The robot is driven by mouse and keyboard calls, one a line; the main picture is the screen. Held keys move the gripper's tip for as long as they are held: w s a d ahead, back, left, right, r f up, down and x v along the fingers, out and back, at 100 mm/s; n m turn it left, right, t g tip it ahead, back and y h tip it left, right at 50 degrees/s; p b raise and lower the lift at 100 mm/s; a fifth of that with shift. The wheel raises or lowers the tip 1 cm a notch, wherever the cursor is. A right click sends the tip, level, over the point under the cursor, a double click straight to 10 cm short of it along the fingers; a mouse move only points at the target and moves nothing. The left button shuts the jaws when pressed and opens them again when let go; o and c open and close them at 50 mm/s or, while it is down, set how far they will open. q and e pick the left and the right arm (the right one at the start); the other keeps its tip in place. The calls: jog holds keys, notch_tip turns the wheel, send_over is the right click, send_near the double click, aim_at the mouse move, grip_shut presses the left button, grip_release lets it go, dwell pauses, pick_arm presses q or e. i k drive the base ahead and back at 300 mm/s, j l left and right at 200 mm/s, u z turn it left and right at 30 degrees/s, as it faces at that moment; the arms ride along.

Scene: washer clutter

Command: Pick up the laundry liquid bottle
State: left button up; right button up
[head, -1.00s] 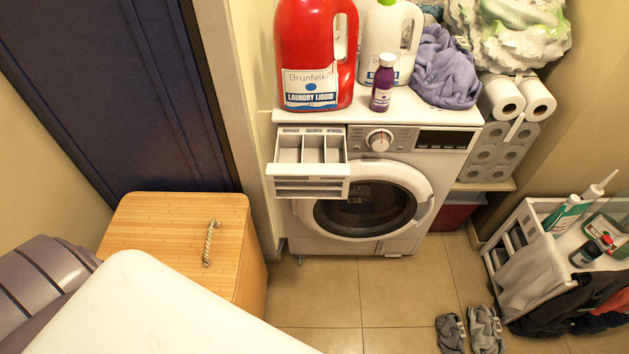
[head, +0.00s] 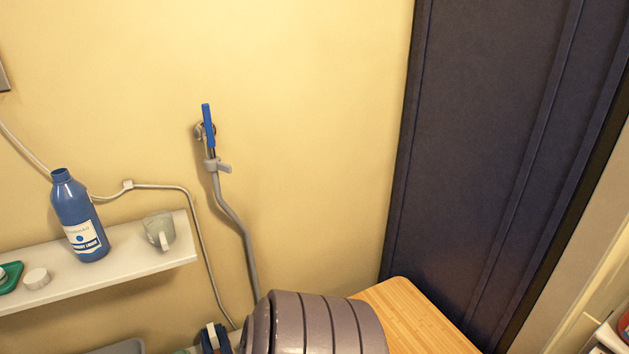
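A blue bottle (head: 78,215) with a white and blue label stands upright on the white wall shelf at the left of the head view. The small label print seems to read laundry liquid. No cap shows on its neck. A sliver of a red container (head: 624,324) is cut off at the right edge, where the big red laundry liquid bottle may be. Neither of my grippers is in view.
The white shelf (head: 150,262) also holds a grey cup (head: 159,231), a white round cap (head: 36,278) and a green item (head: 10,276). A grey hose and blue-handled tap (head: 208,128) are right of it. A ribbed grey object (head: 315,325) and wooden box (head: 425,320) sit below.

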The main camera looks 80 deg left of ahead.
aim_at(72, 202)
jog(key=u, duration=4.05)
